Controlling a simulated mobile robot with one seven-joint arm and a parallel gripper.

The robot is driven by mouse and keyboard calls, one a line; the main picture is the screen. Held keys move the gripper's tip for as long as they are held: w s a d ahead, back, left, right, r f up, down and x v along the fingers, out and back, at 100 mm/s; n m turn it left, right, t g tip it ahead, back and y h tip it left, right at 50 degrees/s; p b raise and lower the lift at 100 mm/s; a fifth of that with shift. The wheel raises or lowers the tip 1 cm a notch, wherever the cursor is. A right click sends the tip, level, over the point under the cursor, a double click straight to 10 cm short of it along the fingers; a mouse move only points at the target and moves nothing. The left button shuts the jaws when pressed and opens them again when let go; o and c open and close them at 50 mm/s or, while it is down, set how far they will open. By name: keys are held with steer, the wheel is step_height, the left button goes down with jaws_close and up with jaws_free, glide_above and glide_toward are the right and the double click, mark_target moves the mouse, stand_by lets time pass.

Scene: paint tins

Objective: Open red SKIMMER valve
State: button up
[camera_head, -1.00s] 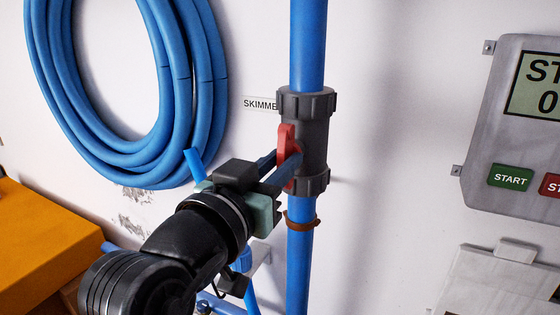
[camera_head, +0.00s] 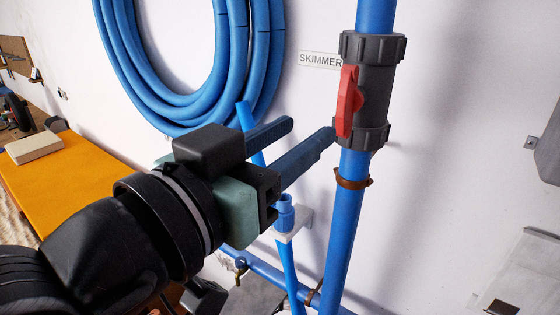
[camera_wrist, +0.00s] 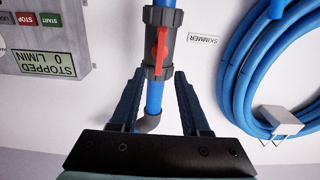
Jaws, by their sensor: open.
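The red valve handle (camera_head: 349,102) sits on a dark grey valve body (camera_head: 376,80) in a vertical blue pipe, beside a SKIMMER label (camera_head: 320,60). The handle lies lengthwise along the pipe. In the wrist view, which is upside down, the handle (camera_wrist: 162,50) also runs along the pipe. My gripper (camera_head: 312,128) is open and empty, its two blue-grey fingers below and left of the handle in the head view. In the wrist view the handle shows beyond the gap between the fingertips, clear of both.
A coiled blue hose (camera_head: 185,70) hangs left of the valve. A control panel (camera_wrist: 45,40) reading STOPPED shows in the wrist view. An orange-topped bench (camera_head: 75,185) stands at the left. A brown clamp (camera_head: 352,180) and lower blue pipes lie below the valve.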

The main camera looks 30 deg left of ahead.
steer(key=s+b, duration=0.1)
steer(key=s, duration=0.1)
steer(key=shift+s, duration=0.3)
steer(key=w+d+r+t+b, duration=0.1)
steer(key=w+d+r+t, duration=0.4)
steer(key=d+r, duration=0.3)
steer(key=s+d+r+t, duration=0.3)
steer(key=d+r+t, duration=0.1)
steer(key=d, duration=0.5)
steer(key=shift+r+y, duration=0.3)
steer(key=shift+r, duration=0.2)
steer(key=shift+a, duration=0.1)
stand_by(0.5)
